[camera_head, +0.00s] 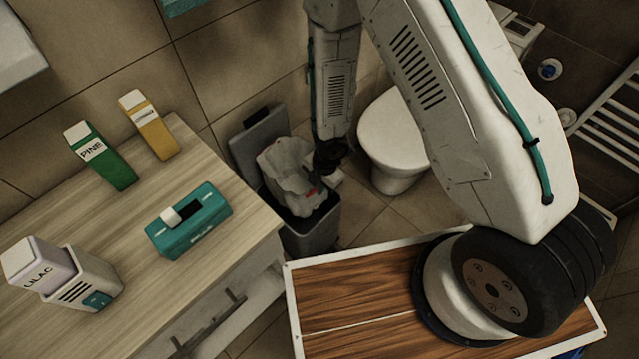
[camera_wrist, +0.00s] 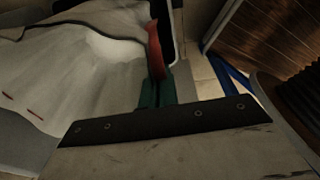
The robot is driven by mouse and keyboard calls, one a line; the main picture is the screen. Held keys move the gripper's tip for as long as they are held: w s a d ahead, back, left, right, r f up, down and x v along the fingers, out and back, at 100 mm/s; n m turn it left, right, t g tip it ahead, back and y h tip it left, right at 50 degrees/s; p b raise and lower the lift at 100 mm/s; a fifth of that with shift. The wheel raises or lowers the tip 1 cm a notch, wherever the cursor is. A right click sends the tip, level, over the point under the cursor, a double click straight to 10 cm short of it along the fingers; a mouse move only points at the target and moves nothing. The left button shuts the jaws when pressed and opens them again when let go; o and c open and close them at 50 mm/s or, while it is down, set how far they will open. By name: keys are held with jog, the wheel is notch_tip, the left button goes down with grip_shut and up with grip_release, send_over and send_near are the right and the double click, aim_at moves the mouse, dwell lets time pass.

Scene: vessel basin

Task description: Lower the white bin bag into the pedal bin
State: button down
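The white bin bag (camera_head: 284,162) hangs crumpled in the mouth of the grey pedal bin (camera_head: 312,238), its upper part standing above the rim. The bin's lid (camera_head: 258,137) is raised behind it. My gripper (camera_head: 318,187) is at the bag's right side, just above the bin opening, by a red patch. In the wrist view the bag (camera_wrist: 85,75) fills the left, and a red strip (camera_wrist: 155,50) runs down to my teal fingertips (camera_wrist: 156,92). They look close together, pinching the bag's edge at this strip. The lower bag is hidden inside the bin.
A wooden counter (camera_head: 135,215) at left holds a green PINE carton (camera_head: 105,160), a yellow carton (camera_head: 150,125), a teal box (camera_head: 190,222) and a LILAC dispenser (camera_head: 65,275). A white toilet (camera_head: 395,135) stands close right of the bin. A towel rack (camera_head: 610,115) is at far right.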

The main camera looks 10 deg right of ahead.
notch_tip(320, 180, down, 17)
jog(key=shift+r, duration=0.15)
dwell(2.6)
jog(key=c, duration=1.6)
grip_release()
jog(key=shift+o, duration=0.5)
jog(key=shift+s, duration=0.1)
jog(key=shift+o, duration=1.2)
